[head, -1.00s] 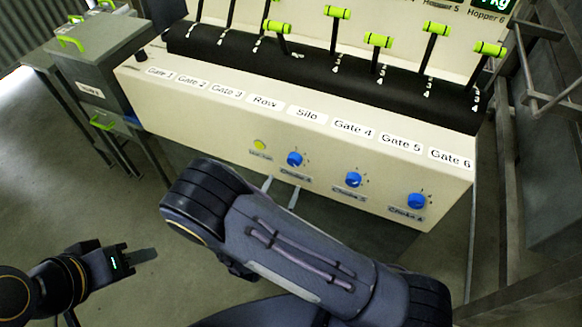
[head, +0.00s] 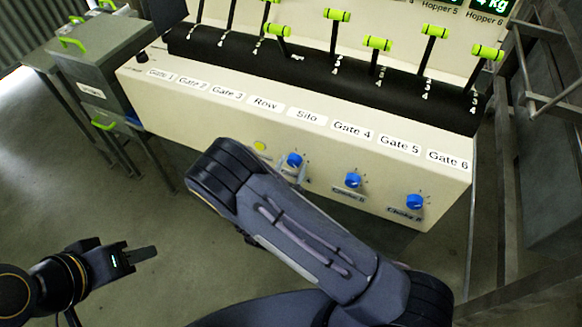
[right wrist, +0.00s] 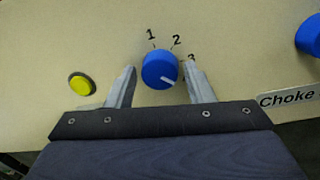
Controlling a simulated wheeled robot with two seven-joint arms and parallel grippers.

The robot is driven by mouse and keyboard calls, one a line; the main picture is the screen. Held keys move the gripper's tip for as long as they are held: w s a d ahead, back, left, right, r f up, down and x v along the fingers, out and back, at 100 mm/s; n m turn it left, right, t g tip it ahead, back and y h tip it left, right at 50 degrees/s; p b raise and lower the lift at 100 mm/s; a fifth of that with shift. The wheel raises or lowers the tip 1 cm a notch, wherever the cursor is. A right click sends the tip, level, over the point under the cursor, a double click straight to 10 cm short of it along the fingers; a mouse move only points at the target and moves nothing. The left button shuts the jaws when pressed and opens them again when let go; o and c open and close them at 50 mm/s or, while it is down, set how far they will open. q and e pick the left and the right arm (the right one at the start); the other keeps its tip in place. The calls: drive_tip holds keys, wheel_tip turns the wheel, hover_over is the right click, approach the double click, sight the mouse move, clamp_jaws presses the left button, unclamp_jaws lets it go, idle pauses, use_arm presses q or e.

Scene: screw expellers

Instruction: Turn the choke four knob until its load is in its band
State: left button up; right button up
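In the right wrist view the knob (right wrist: 160,70) has a white pointer line toward the lower right, below the 3 mark. My right gripper (right wrist: 160,72) is open, with one finger on each side of the knob and a visible gap at the left. In the head view its fingers show partly beside the knob. My left gripper (head: 140,254) hangs at the lower left, away from the panel; its finger gap is unclear.
A yellow button (right wrist: 82,84) sits left of the knob. The middle blue knob (head: 353,180) and right blue knob (head: 415,202) are farther right. Green-handled levers (head: 377,43) stand above. The hopper display (head: 495,6) is cut off, reading 4 kg at its visible end.

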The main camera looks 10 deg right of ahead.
drive_tip(key=c, duration=0.7)
drive_tip(key=shift+n, duration=0.4)
drive_tip(key=n, duration=0.3)
drive_tip(key=shift+n+g+p, duration=0.3)
drive_tip(key=shift+n+p, duration=0.15)
drive_tip(key=shift+n, duration=1.95)
drive_tip(key=shift+a, duration=0.1)
drive_tip(key=o, duration=1)
